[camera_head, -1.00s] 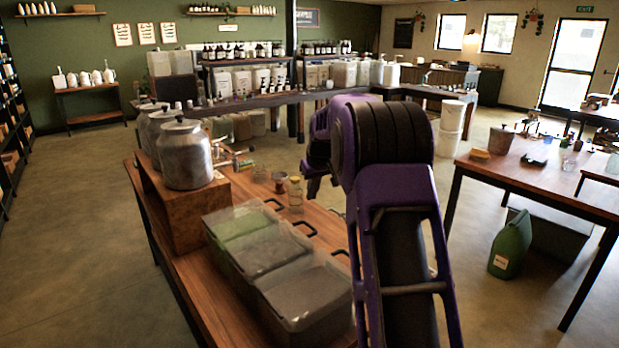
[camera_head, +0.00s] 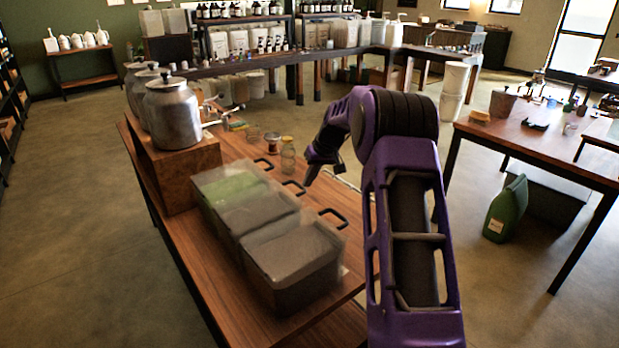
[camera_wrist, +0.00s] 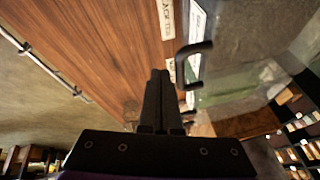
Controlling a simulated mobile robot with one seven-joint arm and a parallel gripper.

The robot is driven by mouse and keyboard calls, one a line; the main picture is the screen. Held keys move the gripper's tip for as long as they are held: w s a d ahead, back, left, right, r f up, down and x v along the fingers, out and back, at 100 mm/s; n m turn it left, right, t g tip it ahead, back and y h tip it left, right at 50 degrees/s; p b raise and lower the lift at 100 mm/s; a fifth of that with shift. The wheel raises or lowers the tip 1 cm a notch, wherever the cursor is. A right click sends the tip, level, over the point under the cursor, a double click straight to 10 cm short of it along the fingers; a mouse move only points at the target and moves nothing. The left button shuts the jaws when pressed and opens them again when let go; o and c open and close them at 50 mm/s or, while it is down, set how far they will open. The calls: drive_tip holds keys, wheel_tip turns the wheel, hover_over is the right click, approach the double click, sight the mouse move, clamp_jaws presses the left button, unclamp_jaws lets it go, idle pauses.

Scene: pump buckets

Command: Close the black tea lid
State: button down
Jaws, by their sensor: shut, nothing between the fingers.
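Three bins with clear lids and black handles stand in a row on the wooden table: a far bin with green contents (camera_head: 232,187), a middle bin (camera_head: 255,215) and a near bin (camera_head: 295,250). I cannot tell from here how far each lid is raised. My gripper (camera_head: 309,181) is shut and empty, just right of the middle handle (camera_head: 293,187). In the wrist view the shut fingers (camera_wrist: 158,78) point along the table edge of the bins, apart from a black handle (camera_wrist: 192,62). A partly cut-off label (camera_wrist: 167,20) reads like "black tea".
Metal canisters (camera_head: 172,112) stand on a wooden box (camera_head: 178,172) behind the bins. A glass jar (camera_head: 288,155) and small items stand beyond the handles. Another table (camera_head: 540,140) is at the right, with open floor between.

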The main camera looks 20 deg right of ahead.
drive_tip(key=shift+r, duration=0.1)
drive_tip(key=v, duration=1.7)
drive_tip(key=shift+p, duration=0.4)
drive_tip(key=shift+s+d, duration=0.2)
